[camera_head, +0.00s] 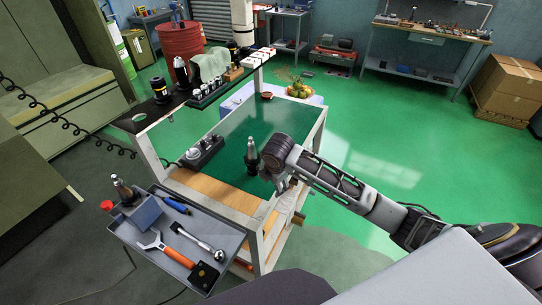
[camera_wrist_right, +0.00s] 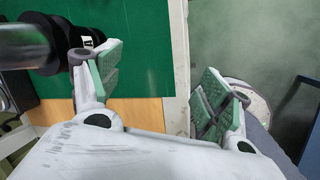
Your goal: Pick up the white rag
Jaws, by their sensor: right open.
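My right gripper (camera_head: 283,186) is over the cart's near right edge, well in front of and below the cloth. In the wrist view my right gripper (camera_wrist_right: 165,92) has its two green-padded fingers spread wide with nothing between them. A metal tool holder (camera_head: 252,158) stands on the green mat beside the gripper. It shows close to the left finger in the wrist view (camera_wrist_right: 30,47). My left gripper is out of view.
The green mat (camera_head: 230,135) is mostly clear, with a dark rack (camera_head: 202,152) of holders at its left. A grey tray (camera_head: 150,262) with hand tools sits at front left. The raised shelf (camera_head: 150,118) carries several tool holders. Open floor lies right of the cart.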

